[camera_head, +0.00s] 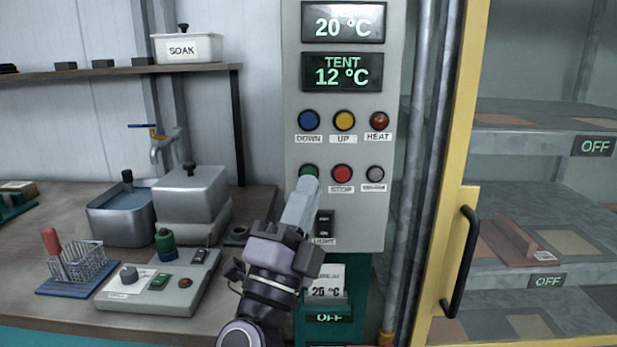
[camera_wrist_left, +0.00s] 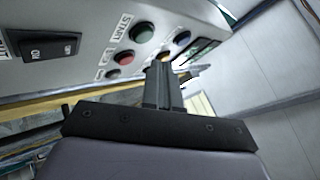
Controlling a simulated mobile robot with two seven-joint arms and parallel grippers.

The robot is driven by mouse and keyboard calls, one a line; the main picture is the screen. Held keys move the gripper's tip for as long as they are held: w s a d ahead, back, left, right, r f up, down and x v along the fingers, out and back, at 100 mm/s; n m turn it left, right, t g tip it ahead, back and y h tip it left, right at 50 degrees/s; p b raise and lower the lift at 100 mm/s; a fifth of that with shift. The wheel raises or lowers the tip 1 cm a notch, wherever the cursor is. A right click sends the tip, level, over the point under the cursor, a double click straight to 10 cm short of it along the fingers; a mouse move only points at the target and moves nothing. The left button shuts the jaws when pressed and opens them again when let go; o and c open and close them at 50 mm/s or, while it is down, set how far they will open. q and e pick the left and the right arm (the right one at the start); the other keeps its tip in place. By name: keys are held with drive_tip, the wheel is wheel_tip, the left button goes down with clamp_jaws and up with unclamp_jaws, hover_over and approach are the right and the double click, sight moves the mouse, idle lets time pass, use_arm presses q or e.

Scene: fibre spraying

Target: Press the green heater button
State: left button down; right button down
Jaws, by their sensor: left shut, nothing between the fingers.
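A grey control panel (camera_head: 292,80) stands upright ahead of me. Its green button (camera_head: 308,171) is left of the red STOP button (camera_head: 342,173); my left fingertips cover its lower part and its label. My left gripper (camera_head: 306,188) is shut and empty, pointing up at the green button. The left wrist view shows the green button (camera_wrist_left: 143,32) beyond the closed fingertips (camera_wrist_left: 160,68), beside a START label. I cannot tell whether the fingertips touch it. My right gripper is out of view.
Blue DOWN (camera_head: 308,121), yellow UP (camera_head: 344,121) and red HEAT (camera_head: 379,120) buttons sit above. A black light switch (camera_head: 324,223) is just below. A bench control box (camera_head: 150,296) also has a green button. A yellow-framed glass door (camera_head: 455,150) stands to the right.

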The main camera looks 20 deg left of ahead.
use_arm(q)
drive_tip(key=shift+w+a, duration=0.2)
drive_tip(key=shift+w, duration=0.4)
drive_tip(key=shift+w, duration=0.15)
idle(1.6)
drive_tip(key=shift+w+a+b, duration=0.1)
drive_tip(key=shift+w+b, duration=0.15)
drive_tip(key=shift+b, duration=0.1)
drive_tip(key=shift+w+a, duration=0.1)
drive_tip(key=shift+w, duration=0.3)
idle(0.5)
idle(0.3)
drive_tip(key=shift+s+d, duration=0.2)
drive_tip(key=shift+s, duration=0.6)
